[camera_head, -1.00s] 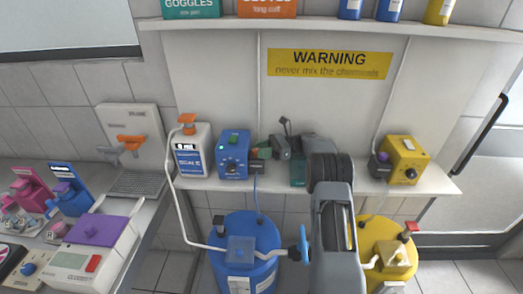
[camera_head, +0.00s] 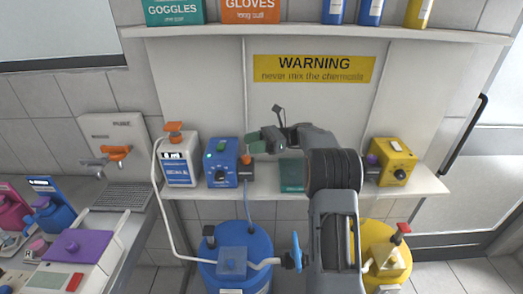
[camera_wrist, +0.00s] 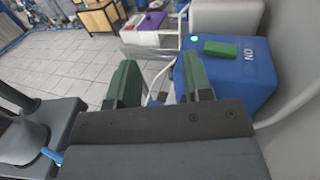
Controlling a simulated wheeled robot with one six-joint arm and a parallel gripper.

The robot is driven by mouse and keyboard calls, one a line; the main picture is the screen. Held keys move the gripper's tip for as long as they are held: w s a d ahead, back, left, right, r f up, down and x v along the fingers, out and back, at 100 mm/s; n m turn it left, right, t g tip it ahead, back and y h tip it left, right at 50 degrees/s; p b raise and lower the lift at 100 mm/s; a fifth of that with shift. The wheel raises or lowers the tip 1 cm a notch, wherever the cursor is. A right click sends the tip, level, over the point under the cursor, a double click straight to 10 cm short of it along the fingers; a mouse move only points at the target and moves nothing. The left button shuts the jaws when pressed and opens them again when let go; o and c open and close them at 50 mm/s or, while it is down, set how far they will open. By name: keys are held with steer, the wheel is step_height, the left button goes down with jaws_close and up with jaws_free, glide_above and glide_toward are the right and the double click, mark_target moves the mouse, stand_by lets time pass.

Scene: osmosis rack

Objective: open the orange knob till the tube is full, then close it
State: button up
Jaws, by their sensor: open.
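Several orange parts show in the head view. A small orange knob (camera_head: 246,159) tops a dark block at the right side of the blue box (camera_head: 221,165). An orange cap (camera_head: 173,126) tops the white unit (camera_head: 181,165), whose small display is hard to read. An orange lever (camera_head: 116,151) sits on the left panel. My gripper (camera_head: 262,141) is open and empty, above and right of the small orange knob. Its green fingers (camera_wrist: 158,82) are spread in the wrist view, left of the blue box (camera_wrist: 235,75). The knob is not visible there. A pale tube (camera_head: 166,215) runs down from the white unit.
The shelf (camera_head: 433,183) holds a yellow box (camera_head: 390,163) at right. Below stand a blue barrel (camera_head: 262,245) and a yellow barrel (camera_head: 372,232). An upper shelf (camera_head: 300,31) holds boxes and bottles. A counter with devices is at left.

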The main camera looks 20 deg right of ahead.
steer(key=s+r+b, duration=0.1)
steer(key=s+r, duration=0.4)
steer(key=s, duration=0.4)
steer(key=shift+s+a+b, duration=0.15)
steer(key=shift+s+b, duration=0.15)
steer(key=shift+s, duration=0.05)
steer(key=s+f+n+h, duration=0.2)
steer(key=f+h, duration=0.2)
steer(key=f, duration=0.3)
steer(key=s+f+n+h, duration=0.2)
steer(key=f+n+h, duration=0.15)
steer(key=f, duration=0.25)
steer(key=s+a+f+n+t+h, duration=0.1)
steer(key=s+n+t+h, duration=0.3)
steer(key=s+n+h, duration=0.6)
steer(key=s+n, duration=0.2)
steer(key=s, duration=0.1)
steer(key=shift+s+a+n, duration=0.2)
steer(key=shift+s+n, duration=0.1)
steer(key=shift+n, duration=0.05)
